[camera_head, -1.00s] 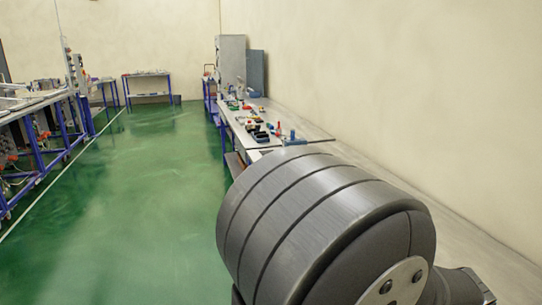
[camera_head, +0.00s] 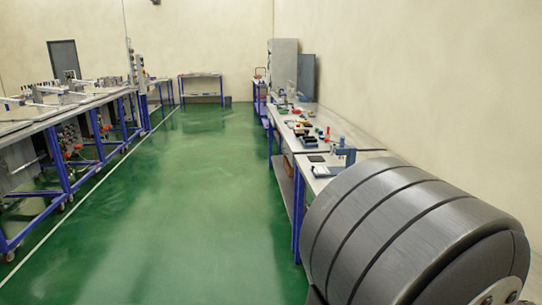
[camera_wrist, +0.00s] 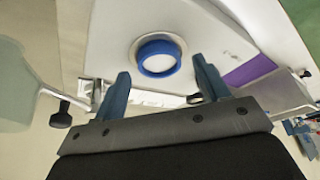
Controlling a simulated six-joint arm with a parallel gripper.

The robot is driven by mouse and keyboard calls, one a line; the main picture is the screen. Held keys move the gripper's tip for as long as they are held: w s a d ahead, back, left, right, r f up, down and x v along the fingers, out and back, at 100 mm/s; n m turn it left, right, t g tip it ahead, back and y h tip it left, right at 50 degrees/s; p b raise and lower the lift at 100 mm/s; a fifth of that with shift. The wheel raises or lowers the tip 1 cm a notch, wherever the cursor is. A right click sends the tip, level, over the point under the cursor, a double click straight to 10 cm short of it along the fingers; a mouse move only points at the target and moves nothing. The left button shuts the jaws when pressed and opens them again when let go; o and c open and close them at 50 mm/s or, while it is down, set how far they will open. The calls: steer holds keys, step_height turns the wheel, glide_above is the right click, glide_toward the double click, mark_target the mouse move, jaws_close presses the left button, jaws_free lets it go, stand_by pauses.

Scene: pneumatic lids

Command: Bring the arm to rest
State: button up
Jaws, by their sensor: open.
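My gripper (camera_wrist: 160,88) shows in the wrist view with its two blue fingers spread apart and nothing between them. Beyond the fingertips is a round blue ring with a white centre (camera_wrist: 157,57), set in a pale panel (camera_wrist: 115,28). The ring is apart from the fingers, as far as I can tell. In the head view my gripper is not visible; a large grey ribbed part of my own arm fills the lower right.
A workbench (camera_head: 312,146) with small parts and a blue device (camera_head: 344,150) runs along the right wall. A long bench with blue legs (camera_head: 62,165) stands at the left. The green floor (camera_head: 190,200) between them is clear. A black knob (camera_wrist: 61,117) shows in the wrist view.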

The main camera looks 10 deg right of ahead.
steer(key=v, duration=1.2)
steer(key=x, duration=1.2)
steer(key=shift+a+f, duration=0.1)
steer(key=shift+f, duration=0.35)
step_height(320, 180, up, 4)
steer(key=shift+r, duration=0.1)
steer(key=s+a+r, duration=0.2)
steer(key=s+r, duration=0.5)
steer(key=s, duration=0.5)
steer(key=w+d+f, duration=0.1)
steer(key=w+f, duration=0.2)
steer(key=w, duration=1.1)
steer(key=w+d+f+m, duration=0.1)
steer(key=w+f, duration=0.3)
steer(key=w, duration=1.1)
steer(key=shift+w+d+f, duration=0.15)
steer(key=shift+w+d, duration=0.05)
steer(key=shift+d, duration=0.3)
